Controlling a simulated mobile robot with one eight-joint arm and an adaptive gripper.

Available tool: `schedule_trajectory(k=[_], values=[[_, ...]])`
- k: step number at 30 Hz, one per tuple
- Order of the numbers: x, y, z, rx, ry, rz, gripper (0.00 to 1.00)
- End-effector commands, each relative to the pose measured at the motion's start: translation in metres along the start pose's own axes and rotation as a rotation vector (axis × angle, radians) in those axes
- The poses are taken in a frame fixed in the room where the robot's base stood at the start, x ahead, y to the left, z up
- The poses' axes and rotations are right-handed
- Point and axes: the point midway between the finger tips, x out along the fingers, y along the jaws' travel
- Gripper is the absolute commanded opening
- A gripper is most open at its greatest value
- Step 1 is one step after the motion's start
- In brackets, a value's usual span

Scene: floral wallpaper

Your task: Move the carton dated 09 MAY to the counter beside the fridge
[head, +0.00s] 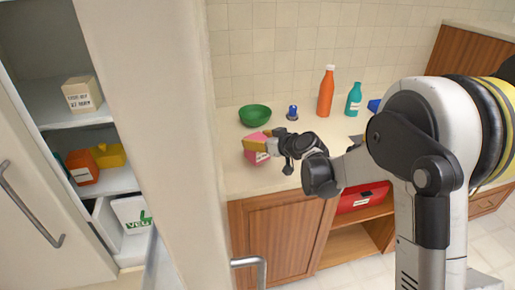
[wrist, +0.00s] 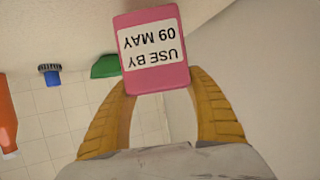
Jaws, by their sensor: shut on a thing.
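The pink carton (wrist: 153,83) has a white label reading "USE BY 09 MAY", upside down in the wrist view. My gripper (wrist: 160,85) is shut on it, with one yellow finger on each side. In the head view the pink carton (head: 254,153) is at the counter (head: 234,185) beside the fridge, near its left end. My gripper (head: 256,145) reaches it from the right. Whether the carton's base touches the counter cannot be told. The open fridge (head: 75,115) is at the left.
A green bowl (head: 255,116), a small blue-topped item (head: 292,113), an orange bottle (head: 326,92) and a teal bottle (head: 353,100) stand behind on the counter. A cream carton (head: 82,94) with a date label is on a fridge shelf. A pale panel (head: 150,110) stands left of the counter.

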Motion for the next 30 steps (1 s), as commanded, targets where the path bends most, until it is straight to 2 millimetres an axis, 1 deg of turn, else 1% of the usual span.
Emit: schedule_trajectory(k=[1,4,11,14,15,17,27,29,30], values=[[0.005,0.000,0.013,0.000,0.000,0.000,0.23],[0.009,0.000,0.023,0.000,0.000,0.000,0.23],[0.009,0.000,0.022,0.000,0.000,0.000,0.23],[0.010,0.000,0.025,0.000,0.000,0.000,0.23],[0.010,0.000,0.026,0.000,0.000,0.000,0.64],[0.010,0.000,0.025,0.000,0.000,0.000,0.82],[0.009,0.000,0.023,0.000,0.000,0.000,0.83],[0.006,0.000,0.020,0.000,0.000,0.000,0.83],[0.001,0.001,0.020,0.000,0.000,0.001,0.83]])
